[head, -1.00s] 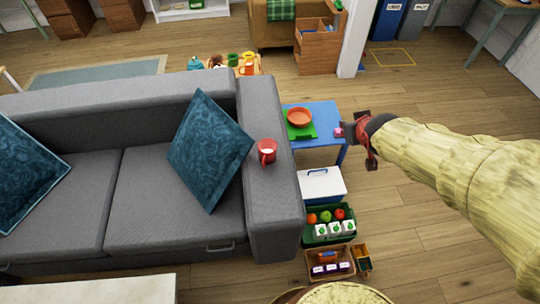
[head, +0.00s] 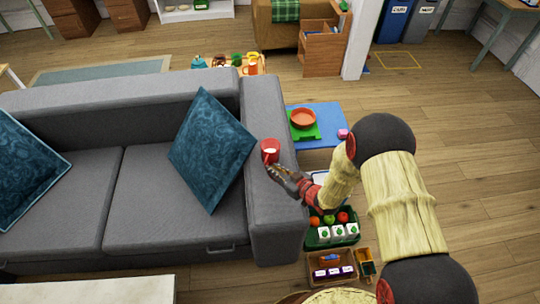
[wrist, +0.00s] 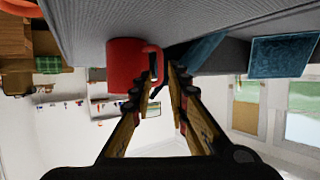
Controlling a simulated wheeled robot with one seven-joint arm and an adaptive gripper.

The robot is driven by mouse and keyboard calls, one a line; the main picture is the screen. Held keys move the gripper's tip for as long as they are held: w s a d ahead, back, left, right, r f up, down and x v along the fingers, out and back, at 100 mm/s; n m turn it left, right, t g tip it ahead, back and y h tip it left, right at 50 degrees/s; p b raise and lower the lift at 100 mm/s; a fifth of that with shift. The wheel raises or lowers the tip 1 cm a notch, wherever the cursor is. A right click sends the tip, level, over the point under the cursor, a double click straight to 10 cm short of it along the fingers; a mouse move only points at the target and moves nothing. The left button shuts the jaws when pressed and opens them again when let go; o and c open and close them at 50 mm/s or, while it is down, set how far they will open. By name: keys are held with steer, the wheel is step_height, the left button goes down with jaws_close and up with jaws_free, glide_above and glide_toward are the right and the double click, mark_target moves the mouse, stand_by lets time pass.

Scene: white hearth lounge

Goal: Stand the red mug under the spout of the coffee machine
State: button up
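The red mug (head: 268,146) stands on the right arm of the grey sofa, with something pale inside it. My gripper (head: 279,173) is close in front of the mug, low beside it. In the wrist view, which is turned upside down, the red mug (wrist: 125,64) is at the fingertips and its handle points toward them. My gripper (wrist: 162,72) is open, with a narrow gap between its fingers. The handle lies at the left fingertip; whether they touch I cannot tell. No coffee machine shows in either view.
The grey sofa (head: 257,215) with teal cushions (head: 211,148) fills the left. A green crate (head: 318,238) and a wooden basket are on the floor; floor is clear at right.

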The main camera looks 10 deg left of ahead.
mark_target(269, 155)
steer(key=b+x, duration=0.2)
steer(key=x, duration=0.4)
steer(key=shift+a+f+b, duration=0.1)
steer(key=shift+f+b, duration=0.1)
steer(key=shift+b, duration=0.1)
steer(key=shift+r, duration=0.1)
steer(key=shift+c, duration=1)
jaws_close()
